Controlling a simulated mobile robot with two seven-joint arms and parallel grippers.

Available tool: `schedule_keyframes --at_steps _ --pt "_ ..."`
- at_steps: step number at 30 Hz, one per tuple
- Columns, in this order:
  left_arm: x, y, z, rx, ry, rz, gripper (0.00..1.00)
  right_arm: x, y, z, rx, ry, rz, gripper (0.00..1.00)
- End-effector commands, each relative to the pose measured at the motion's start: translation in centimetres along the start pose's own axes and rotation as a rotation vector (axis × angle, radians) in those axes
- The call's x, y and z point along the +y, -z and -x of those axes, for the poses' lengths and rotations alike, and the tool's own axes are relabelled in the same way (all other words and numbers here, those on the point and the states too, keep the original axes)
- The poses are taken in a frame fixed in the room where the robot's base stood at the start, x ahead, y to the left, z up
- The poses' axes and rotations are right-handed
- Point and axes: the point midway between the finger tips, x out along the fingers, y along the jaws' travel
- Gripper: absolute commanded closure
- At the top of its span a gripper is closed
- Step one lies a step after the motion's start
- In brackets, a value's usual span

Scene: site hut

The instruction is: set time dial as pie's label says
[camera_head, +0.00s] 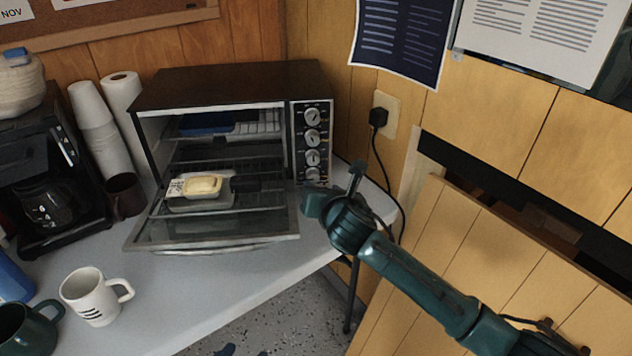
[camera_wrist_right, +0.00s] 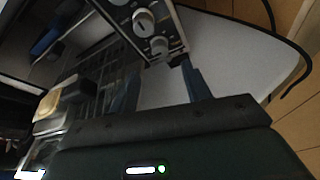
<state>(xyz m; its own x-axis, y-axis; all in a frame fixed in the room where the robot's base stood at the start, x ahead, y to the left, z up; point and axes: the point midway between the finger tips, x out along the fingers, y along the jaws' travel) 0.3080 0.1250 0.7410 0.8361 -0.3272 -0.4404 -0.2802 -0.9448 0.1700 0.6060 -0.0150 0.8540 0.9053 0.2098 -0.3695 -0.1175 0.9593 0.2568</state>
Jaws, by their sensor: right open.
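The toaster oven (camera_head: 230,86) stands on the counter with its glass door (camera_head: 215,233) folded down. Its control panel at the right front carries a column of several round dials (camera_head: 312,137); their markings are too small to read, so I cannot tell which is the time dial. The pie (camera_head: 202,186), pale yellow, sits in a tray on the rack at the oven opening. A small printed label (camera_head: 177,188) beside it is unreadable. My right gripper (camera_head: 336,182) is open and empty, just before the lower end of the panel. In the wrist view, the lowest visible dial (camera_wrist_right: 159,45) lies just beyond the fingers.
A white mug (camera_head: 95,296) and a green mug (camera_head: 25,330) are at the front left. A plug and cord (camera_head: 378,118) hang at the right wall.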

Motion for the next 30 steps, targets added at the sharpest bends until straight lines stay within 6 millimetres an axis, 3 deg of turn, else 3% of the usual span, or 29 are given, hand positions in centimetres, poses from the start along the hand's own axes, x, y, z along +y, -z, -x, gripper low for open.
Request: schedule_keyframes --at_steps 6,12,18,27,30 --pt "-0.3 0.6 0.2 0.047 0.009 -0.012 0.52 0.0 0.1 -4.1 0.000 0.001 -0.003 0.52" --pt "-0.6 0.5 0.6 0.064 0.015 -0.016 0.52 0.0 0.1 -6.7 0.000 0.000 -0.004 0.52" --pt "-0.8 0.8 0.9 0.080 0.023 -0.021 0.52 0.0 0.1 -7.8 0.001 -0.001 -0.003 0.52" --pt "-0.8 0.8 1.1 0.079 0.025 -0.021 0.52 0.0 0.0 -8.0 0.000 -0.002 -0.003 0.52" --pt "-0.8 0.7 1.1 0.078 0.024 -0.021 0.52 0.0 0.0 -8.0 0.000 -0.002 -0.003 0.58"
